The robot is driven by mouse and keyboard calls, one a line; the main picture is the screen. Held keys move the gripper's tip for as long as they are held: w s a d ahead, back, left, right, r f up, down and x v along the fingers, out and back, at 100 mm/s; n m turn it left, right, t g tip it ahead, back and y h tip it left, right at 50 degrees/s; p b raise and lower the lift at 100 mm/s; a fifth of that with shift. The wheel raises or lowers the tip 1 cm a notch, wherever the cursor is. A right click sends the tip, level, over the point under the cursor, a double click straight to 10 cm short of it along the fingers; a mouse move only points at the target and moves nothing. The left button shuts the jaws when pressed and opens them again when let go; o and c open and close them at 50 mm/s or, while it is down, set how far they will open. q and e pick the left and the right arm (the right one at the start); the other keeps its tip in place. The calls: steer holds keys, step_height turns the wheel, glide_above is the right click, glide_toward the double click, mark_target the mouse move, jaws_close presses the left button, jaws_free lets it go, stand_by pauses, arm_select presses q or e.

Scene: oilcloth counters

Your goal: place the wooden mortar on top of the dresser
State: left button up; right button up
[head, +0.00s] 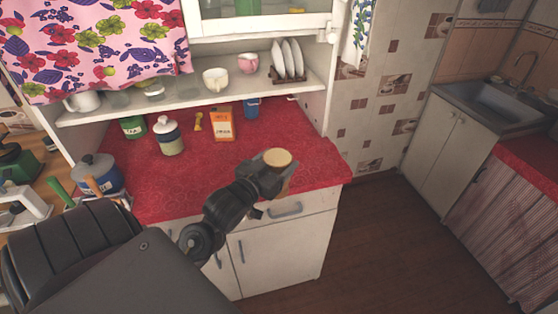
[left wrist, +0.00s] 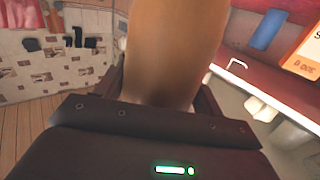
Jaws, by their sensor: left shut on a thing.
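The wooden mortar (head: 278,158) is a light tan, round-topped piece at the end of my left arm in the head view. My left gripper (head: 272,172) is shut on it, near the front right edge of the red-topped dresser (head: 310,165). In the left wrist view the mortar (left wrist: 172,50) fills the upper middle as a large brown wooden body between the fingers. Whether its underside touches the dresser top cannot be told. My right gripper is not in view.
On the dresser's red top stand an orange box (head: 221,125), a white jar (head: 168,136), a blue cup (head: 251,108) and a green can (head: 132,127) toward the back. The red top's front middle and right are clear. A shelf (head: 190,98) hangs over the back.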

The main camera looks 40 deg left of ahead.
arm_select(q)
steer(key=s+a+r+n+y+p, duration=0.1)
steer(key=a+r+y, duration=0.1)
steer(key=a+r, duration=0.85)
steer(key=w+f+p, duration=0.3)
steer(key=w+f, duration=1)
steer(key=f, duration=0.1)
steer(key=shift+w+d+f, duration=0.15)
steer(key=shift+w+d, duration=0.1)
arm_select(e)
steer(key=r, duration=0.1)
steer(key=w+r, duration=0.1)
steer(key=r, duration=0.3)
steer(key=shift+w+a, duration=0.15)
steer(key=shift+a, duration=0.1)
